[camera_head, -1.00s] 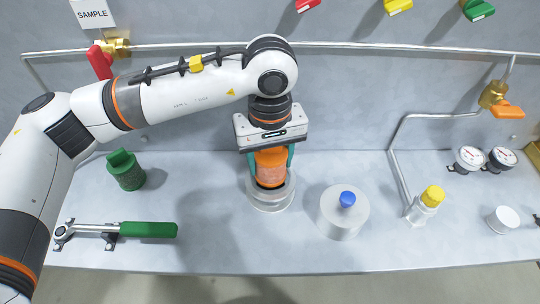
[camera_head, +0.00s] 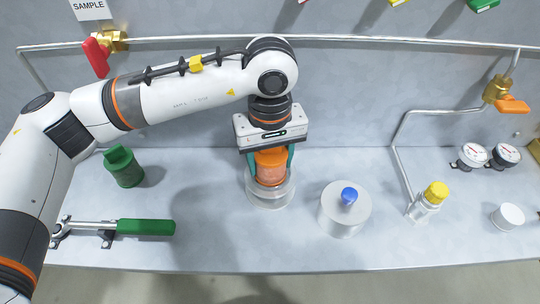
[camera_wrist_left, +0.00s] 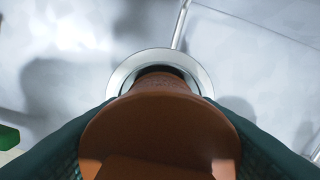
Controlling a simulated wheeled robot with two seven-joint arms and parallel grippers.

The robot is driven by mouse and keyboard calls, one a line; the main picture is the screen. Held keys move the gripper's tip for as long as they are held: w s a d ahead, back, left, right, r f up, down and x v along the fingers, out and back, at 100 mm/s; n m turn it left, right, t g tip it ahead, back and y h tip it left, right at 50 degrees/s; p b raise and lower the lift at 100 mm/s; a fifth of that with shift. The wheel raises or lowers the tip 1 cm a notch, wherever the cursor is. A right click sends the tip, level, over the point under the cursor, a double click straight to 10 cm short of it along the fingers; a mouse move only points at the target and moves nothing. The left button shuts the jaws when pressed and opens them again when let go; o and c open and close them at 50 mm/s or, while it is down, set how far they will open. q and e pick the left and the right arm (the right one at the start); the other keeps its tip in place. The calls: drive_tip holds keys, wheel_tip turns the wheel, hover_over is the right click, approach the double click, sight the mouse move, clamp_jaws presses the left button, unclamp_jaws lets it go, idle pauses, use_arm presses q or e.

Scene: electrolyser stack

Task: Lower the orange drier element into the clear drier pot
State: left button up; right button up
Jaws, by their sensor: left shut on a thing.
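My left gripper (camera_head: 271,158) is shut on the orange drier element (camera_head: 270,170), with a green finger on each side of it. The clear drier pot (camera_head: 271,197) stands on the bench directly below. In the head view the element's lower end overlaps the pot's mouth and looks at or just inside it. In the left wrist view the element (camera_wrist_left: 160,130) fills the lower middle, and the pot's pale rim (camera_wrist_left: 122,73) shows around its far end. The near part of the rim is hidden, so the exact depth is unclear. My right gripper is not in view.
A round pale lid with a blue knob (camera_head: 349,197) stands right of the pot. A pipe (camera_head: 400,160) runs behind.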

use_arm(q)
drive_tip(key=o, duration=1.1)
